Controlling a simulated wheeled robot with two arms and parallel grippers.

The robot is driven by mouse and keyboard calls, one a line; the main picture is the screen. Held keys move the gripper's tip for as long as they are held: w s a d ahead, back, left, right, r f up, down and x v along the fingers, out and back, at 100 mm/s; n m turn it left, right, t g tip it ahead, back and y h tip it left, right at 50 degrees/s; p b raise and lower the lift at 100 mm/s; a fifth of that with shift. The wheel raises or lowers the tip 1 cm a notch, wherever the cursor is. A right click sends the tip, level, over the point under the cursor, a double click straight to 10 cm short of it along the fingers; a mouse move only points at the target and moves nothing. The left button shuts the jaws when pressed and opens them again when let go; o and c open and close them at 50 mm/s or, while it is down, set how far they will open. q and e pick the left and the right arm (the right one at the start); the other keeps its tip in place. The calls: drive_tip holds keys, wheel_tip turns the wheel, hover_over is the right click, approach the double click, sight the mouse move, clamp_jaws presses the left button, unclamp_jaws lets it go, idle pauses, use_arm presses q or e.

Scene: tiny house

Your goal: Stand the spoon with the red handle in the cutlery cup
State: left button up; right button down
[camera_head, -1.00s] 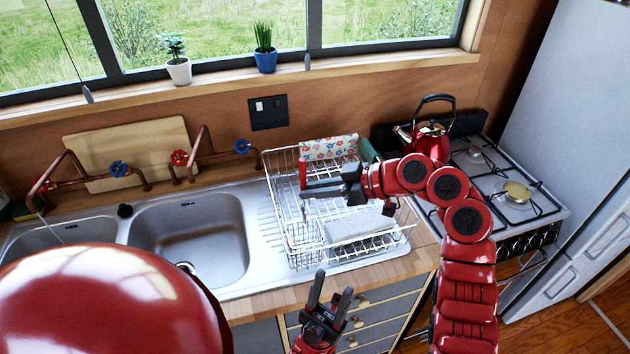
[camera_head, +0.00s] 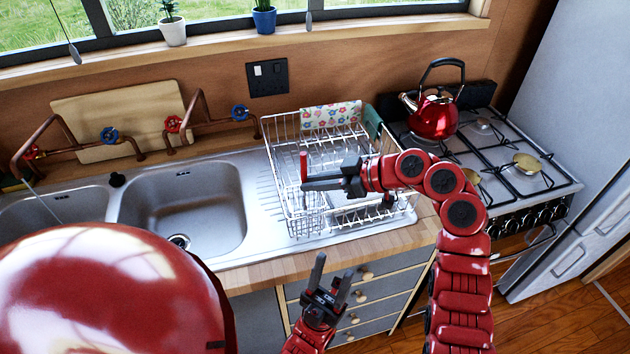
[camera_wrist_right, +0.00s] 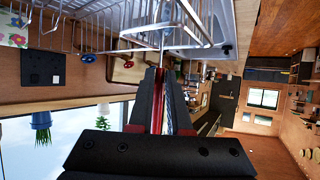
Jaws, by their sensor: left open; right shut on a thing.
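My right gripper (camera_head: 308,185) is shut on the spoon's red handle (camera_head: 303,164), over the left part of the white wire dish rack (camera_head: 270,150). The handle stands about upright and its top shows above the fingers. The right wrist view shows the red handle (camera_wrist_right: 157,112) between the fingers (camera_wrist_right: 160,90), with thin metal beyond the tips. The spoon's lower end is not clear in the head view. The cutlery cup seems to be the wire part at the rack's front left (camera_head: 307,222), below the gripper. My left gripper (camera_head: 328,285) is open and empty in front of the counter.
A flowered cloth (camera_head: 330,115) hangs at the rack's back. The sink (camera_head: 185,210) lies to the left. The stove (camera_head: 500,165) with a red kettle (camera_head: 435,115) is at the right. Copper pipes (camera_head: 205,110) run behind the sink.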

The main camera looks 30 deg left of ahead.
drive_tip(key=shift+f, duration=0.3)
drive_tip(key=c, duration=0.8)
unclamp_jaws()
drive_tip(key=b+v, duration=0.4)
drive_tip(key=v, duration=1.3)
drive_tip(key=shift+w+d+r, duration=0.1)
drive_tip(key=shift+d, duration=0.1)
